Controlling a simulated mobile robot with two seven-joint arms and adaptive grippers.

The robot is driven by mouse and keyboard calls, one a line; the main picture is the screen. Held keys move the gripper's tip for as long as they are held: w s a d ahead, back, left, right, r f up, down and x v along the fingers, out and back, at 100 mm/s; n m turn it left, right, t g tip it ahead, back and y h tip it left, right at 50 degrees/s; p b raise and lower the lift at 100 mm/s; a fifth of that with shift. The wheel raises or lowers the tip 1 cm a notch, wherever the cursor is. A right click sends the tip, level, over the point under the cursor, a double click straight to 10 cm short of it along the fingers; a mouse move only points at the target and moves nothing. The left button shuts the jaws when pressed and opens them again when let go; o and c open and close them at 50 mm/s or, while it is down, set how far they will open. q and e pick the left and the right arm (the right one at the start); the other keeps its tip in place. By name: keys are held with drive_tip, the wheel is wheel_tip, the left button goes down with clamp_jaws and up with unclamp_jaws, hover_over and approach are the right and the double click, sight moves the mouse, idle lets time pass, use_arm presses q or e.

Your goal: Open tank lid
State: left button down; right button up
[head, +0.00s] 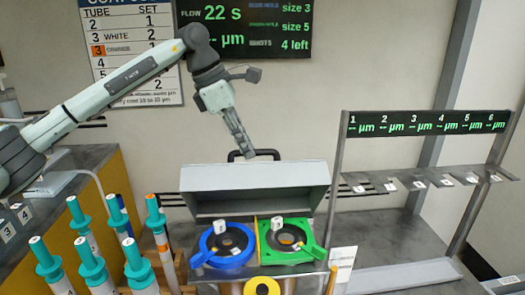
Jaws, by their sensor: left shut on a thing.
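The grey tank lid (256,176) is raised at the back of the tank, tilted up, with the dark space under it showing. Its black handle (268,153) stands along the top edge. My left gripper (245,149) reaches down to the handle from above and is shut on it; its fingertips partly overlap the handle. In front of the lid, a blue ring (226,259) and a green plate (290,254) with round openings sit on the tank top. My right gripper is not in view.
Teal-capped tubes (85,262) stand at the lower left. A rack (425,178) with numbered displays stands on the right. A yellow round part (262,286) is at the front. A screen (245,28) and a chart hang on the wall.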

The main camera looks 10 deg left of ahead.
use_arm(q)
drive_tip(key=w+a+f+n+g+h+p, duration=0.1)
drive_tip(key=w+a+f+g, duration=0.1)
drive_tip(key=w+g, duration=0.2)
drive_tip(key=shift+w, duration=1.2)
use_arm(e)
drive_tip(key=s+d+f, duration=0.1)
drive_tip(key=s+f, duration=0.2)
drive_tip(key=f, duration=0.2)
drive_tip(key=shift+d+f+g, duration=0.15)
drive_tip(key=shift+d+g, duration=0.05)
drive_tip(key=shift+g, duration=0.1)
use_arm(q)
drive_tip(key=shift+w+a, duration=0.1)
drive_tip(key=shift+a, duration=0.05)
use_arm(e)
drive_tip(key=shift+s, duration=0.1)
use_arm(q)
drive_tip(key=c, duration=1.5)
unclamp_jaws()
drive_tip(key=shift+w, duration=0.15)
drive_tip(key=shift+c, duration=0.2)
drive_tip(key=shift+r, duration=0.15)
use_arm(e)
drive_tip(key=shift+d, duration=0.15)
use_arm(q)
drive_tip(key=shift+s+r, duration=0.1)
drive_tip(key=shift+s, duration=0.1)
